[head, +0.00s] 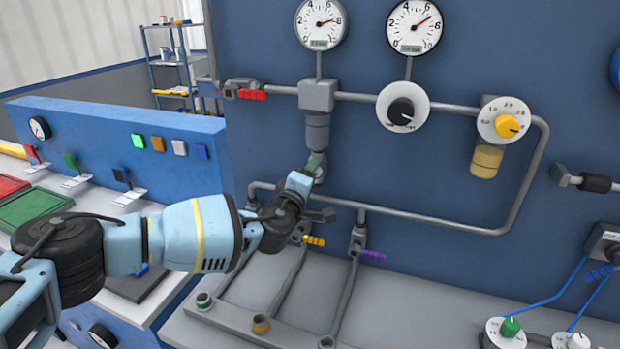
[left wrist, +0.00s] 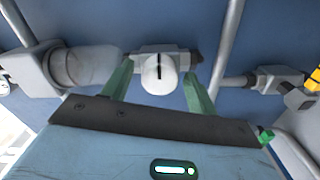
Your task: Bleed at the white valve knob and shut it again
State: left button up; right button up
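The white valve knob (left wrist: 158,74) with a dark slot mark shows in the left wrist view, on a grey fitting (left wrist: 185,62) against the blue panel. My left gripper (left wrist: 158,85) is open, with one green finger on each side of the knob and a visible gap on both sides. I cannot tell whether the fingertips reach past the knob. In the head view my left gripper (head: 317,165) is up at the panel below the grey filter body (head: 317,132), and the knob is hidden there. My right gripper is not in view.
Two gauges (head: 321,22), a black-knobbed dial (head: 401,112) and a yellow-knobbed dial (head: 505,125) sit above and right. Pipes (head: 430,222) run close around the gripper. Orange (head: 314,240) and purple (head: 374,254) handles are just below. A red handle (head: 252,94) is up left.

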pick_arm(q)
jog(key=shift+s, duration=0.1)
jog(key=v, duration=0.7)
jog(key=shift+s, duration=0.3)
dwell(0.5)
